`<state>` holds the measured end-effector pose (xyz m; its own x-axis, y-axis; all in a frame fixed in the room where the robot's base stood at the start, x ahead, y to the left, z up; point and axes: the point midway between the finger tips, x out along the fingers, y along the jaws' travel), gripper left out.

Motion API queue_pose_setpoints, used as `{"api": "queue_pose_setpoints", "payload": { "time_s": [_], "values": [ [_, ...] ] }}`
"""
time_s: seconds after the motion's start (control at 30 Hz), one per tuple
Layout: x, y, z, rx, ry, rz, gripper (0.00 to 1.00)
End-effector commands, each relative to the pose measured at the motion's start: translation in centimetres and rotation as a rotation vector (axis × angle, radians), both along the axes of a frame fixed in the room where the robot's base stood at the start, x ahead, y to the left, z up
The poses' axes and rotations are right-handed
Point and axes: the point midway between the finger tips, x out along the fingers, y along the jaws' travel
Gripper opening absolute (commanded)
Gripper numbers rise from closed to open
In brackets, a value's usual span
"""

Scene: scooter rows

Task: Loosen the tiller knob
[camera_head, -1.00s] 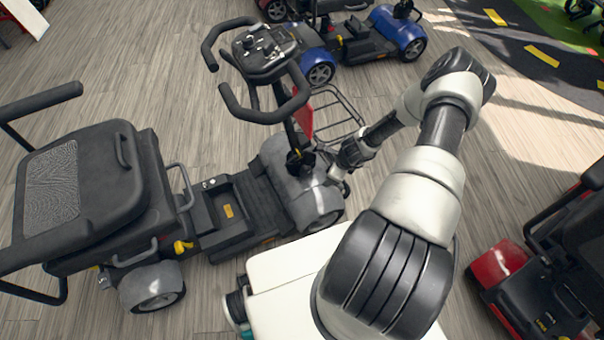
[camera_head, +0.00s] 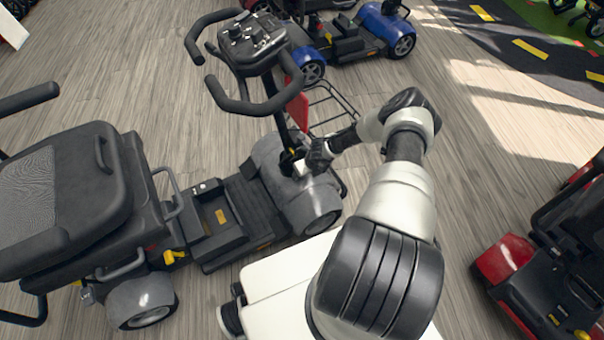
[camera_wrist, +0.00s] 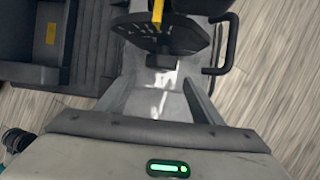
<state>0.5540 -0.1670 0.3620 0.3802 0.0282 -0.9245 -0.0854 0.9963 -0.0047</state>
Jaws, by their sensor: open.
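The grey scooter's tiller (camera_head: 279,108) rises from its front end, with looped black handlebars and a control panel on top. At the tiller's foot is a dark round part (camera_wrist: 188,38) with a yellow strip (camera_wrist: 157,14); a small dark block (camera_wrist: 160,61), possibly the knob, sticks out below it in the wrist view. My gripper (camera_wrist: 160,100) is open, its two fingers apart and pointing at this block, with nothing between them but the grey scooter body behind. In the head view my gripper (camera_head: 303,168) is beside the tiller's foot; its fingertips are too small to tell contact.
The scooter's grey front cover (camera_head: 315,197) lies under my gripper. A wire basket (camera_head: 335,108) is just beyond the tiller. A black seat (camera_head: 75,195) is at left, a blue scooter (camera_head: 385,30) behind, a red scooter (camera_head: 505,258) at right. Floor between them is clear.

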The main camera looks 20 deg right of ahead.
Motion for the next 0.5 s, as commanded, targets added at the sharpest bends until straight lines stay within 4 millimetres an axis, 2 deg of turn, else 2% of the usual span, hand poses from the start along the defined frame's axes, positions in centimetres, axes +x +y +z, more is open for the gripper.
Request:
{"api": "queue_pose_setpoints", "payload": {
  "time_s": [0.1,0.13,0.23,0.5],
  "values": [
    [2.1,0.2,-0.2,-0.002,-0.005,0.001,0.61],
    [2.0,0.2,-1.0,0.001,-0.002,-0.001,0.61],
    [2.4,0.3,-2.1,0.001,-0.001,0.000,0.61],
    [2.8,0.2,-2.7,0.000,-0.002,0.000,0.61]
  ]
}}
